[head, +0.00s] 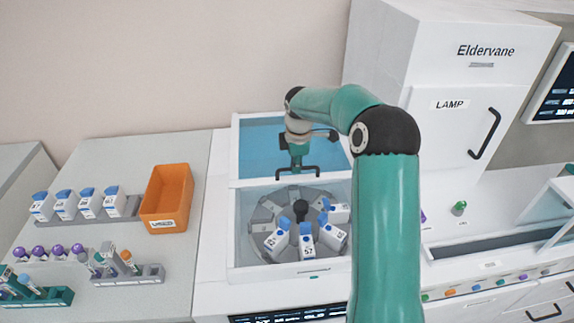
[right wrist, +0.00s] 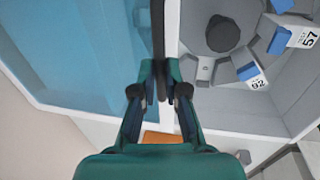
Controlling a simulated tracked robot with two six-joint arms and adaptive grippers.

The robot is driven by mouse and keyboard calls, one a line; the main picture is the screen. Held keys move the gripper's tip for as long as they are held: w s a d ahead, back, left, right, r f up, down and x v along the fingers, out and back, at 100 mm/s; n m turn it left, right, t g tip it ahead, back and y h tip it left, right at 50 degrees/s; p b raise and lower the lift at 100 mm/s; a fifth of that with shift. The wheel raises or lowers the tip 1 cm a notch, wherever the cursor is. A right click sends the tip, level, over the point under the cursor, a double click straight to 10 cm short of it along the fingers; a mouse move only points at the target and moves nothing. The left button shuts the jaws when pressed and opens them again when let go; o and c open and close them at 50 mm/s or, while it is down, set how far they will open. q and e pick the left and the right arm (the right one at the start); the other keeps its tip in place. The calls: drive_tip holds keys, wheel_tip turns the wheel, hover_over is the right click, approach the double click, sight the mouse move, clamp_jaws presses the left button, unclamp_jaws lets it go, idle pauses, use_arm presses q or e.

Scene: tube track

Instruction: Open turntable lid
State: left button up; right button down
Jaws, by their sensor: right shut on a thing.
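The turntable lid (head: 262,150) is a blue-tinted pane in a white frame. In the head view it stands raised behind the turntable (head: 268,215), which lies uncovered with several blue-capped white bottles (head: 306,241) in it. My right gripper (head: 297,172) is at the lid's front edge, shut on the dark lid handle (head: 312,168). In the right wrist view the fingers (right wrist: 160,85) close around the dark handle bar (right wrist: 158,45), with the blue pane (right wrist: 75,50) to the left and the turntable (right wrist: 235,75) to the right. My left gripper is not in view.
An orange bin (head: 166,198), white bottles (head: 90,205) in a rack and tube racks (head: 130,275) stand on the left counter. The white LAMP cabinet (head: 445,90) rises at the right behind my right arm. A green-capped item (head: 459,208) stands on the right counter.

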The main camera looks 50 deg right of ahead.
idle(0.3)
drive_tip(key=c, duration=1.2)
unclamp_jaws()
drive_tip(key=shift+r, duration=0.1)
wheel_tip(320, 180, up, 12)
drive_tip(key=s+a, duration=0.1)
drive_tip(key=shift+s+a+f, duration=0.25)
drive_tip(key=shift+s+a, duration=0.1)
drive_tip(key=shift+a, duration=0.05)
